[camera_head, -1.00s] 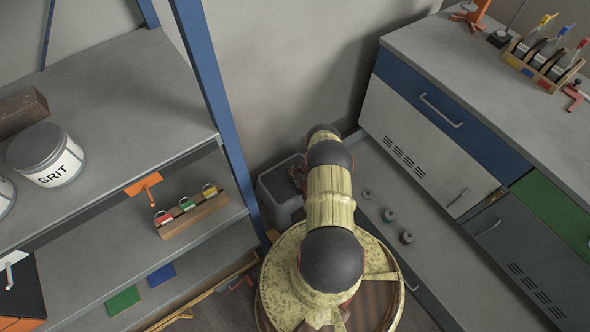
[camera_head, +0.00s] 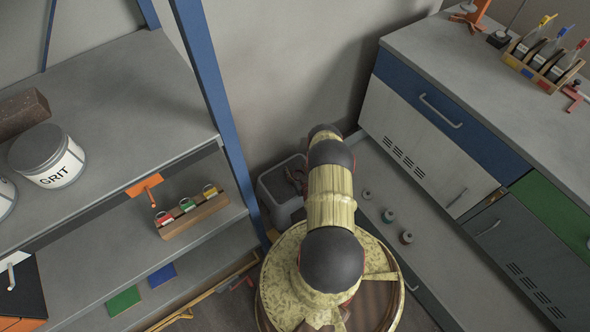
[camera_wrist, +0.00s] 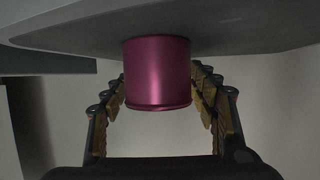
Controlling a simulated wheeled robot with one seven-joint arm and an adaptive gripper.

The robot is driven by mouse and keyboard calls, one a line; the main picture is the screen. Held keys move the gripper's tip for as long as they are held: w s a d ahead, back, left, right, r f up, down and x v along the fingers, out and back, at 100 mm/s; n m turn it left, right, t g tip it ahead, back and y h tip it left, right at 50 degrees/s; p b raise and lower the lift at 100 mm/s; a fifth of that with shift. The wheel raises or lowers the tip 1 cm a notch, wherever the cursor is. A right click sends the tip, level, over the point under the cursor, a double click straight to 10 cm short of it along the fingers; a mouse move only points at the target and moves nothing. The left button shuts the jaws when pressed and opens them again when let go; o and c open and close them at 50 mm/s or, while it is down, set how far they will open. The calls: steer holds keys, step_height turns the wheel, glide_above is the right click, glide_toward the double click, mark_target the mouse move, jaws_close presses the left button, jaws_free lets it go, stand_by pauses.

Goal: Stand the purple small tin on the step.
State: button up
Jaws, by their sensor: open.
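The purple small tin (camera_wrist: 157,75) shows in the wrist view, its flat end against a grey slab (camera_wrist: 240,35) at the picture's top. The view looks inverted, so the tin appears to stand upright on that slab. My gripper (camera_wrist: 160,88) is open, with a finger on either side of the tin and gaps showing beside it. In the head view the grey step (camera_head: 272,185) is on the floor by the wall. The gripper (camera_head: 296,178) is a small dark shape over it, partly hidden by my arm. The tin cannot be made out there.
A shelf unit at left holds the GRIT tub (camera_head: 47,155), a brick (camera_head: 22,112) and a wooden rack (camera_head: 193,216). A blue post (camera_head: 213,100) stands close left of the step. Cabinets (camera_head: 440,120) and a low ledge with several small pots (camera_head: 388,215) are at right.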

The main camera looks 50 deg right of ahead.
steer(key=p+v, duration=0.3)
steer(key=v, duration=0.8)
steer(key=shift+p, duration=0.3)
